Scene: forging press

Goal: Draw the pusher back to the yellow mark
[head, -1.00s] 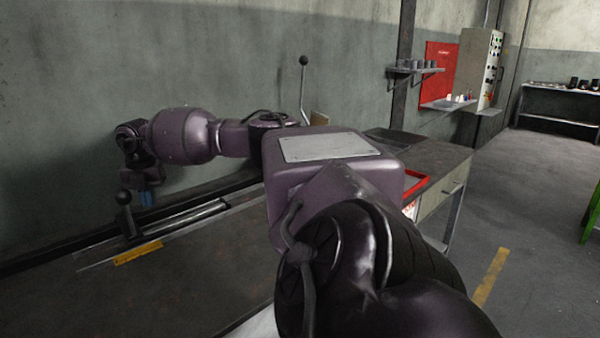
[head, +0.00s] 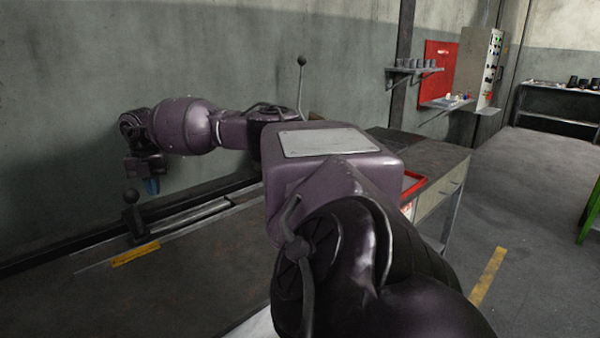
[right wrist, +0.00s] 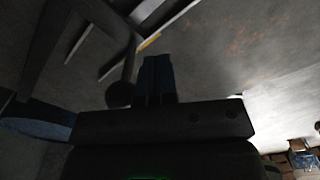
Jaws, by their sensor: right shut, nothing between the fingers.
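The pusher's upright handle with a black ball knob (head: 131,197) stands on a slide rail (head: 195,218) along the back of the dark bench. The yellow mark (head: 136,254) lies on the bench just in front of the handle's foot. My right gripper (head: 152,187) has blue fingers. They are shut and empty, just right of the knob and slightly above it, apart from it in the head view. In the right wrist view the shut fingers (right wrist: 157,78) point past the knob (right wrist: 120,95), with part of the yellow mark (right wrist: 150,42) beyond. My left gripper is out of view.
A tall lever with a ball top (head: 301,61) rises behind my right arm. The wall is close behind the rail. The bench front (head: 190,290) is clear.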

